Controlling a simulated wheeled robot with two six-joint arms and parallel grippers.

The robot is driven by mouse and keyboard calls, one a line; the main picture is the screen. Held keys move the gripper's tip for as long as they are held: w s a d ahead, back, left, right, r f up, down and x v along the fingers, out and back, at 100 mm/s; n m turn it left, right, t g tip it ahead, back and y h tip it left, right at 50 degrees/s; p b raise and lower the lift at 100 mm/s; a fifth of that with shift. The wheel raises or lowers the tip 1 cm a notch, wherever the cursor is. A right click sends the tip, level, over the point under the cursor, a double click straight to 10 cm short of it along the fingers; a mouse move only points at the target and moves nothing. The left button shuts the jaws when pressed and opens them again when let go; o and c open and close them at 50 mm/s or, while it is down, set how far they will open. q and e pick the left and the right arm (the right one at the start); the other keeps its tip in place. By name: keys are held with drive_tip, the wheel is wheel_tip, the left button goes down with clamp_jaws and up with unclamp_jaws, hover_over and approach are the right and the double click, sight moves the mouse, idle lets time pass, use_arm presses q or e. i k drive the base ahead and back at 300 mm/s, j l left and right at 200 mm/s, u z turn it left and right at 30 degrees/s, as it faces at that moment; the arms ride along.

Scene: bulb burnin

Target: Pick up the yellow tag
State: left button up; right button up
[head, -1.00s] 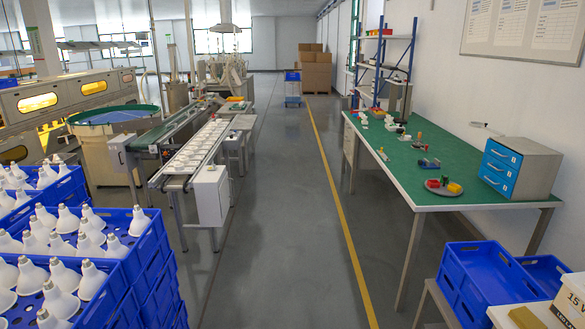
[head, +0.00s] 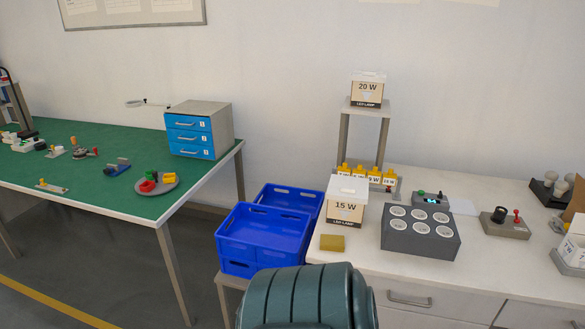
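A flat mustard-yellow square (head: 331,243), which looks like the yellow tag, lies on the white bench (head: 372,277) near its left front corner. It lies in front of the 15 W box (head: 346,200) and left of a grey block with several round white sockets (head: 420,231). Nothing covers it. Several small yellow pieces with white watt labels (head: 374,173) stand in a row behind the 15 W box. Neither of my grippers shows in the head view.
Blue crates (head: 264,237) stand left of the white bench. A 20 W box (head: 368,90) sits on a raised stand. A control box with a red-knobbed lever (head: 506,222) is at the right. The green-topped table (head: 95,185) with blue drawers (head: 190,136) is at the left.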

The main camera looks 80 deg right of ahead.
sight(374, 177)
drive_tip(key=z, duration=2.1)
drive_tip(key=j, duration=0.1)
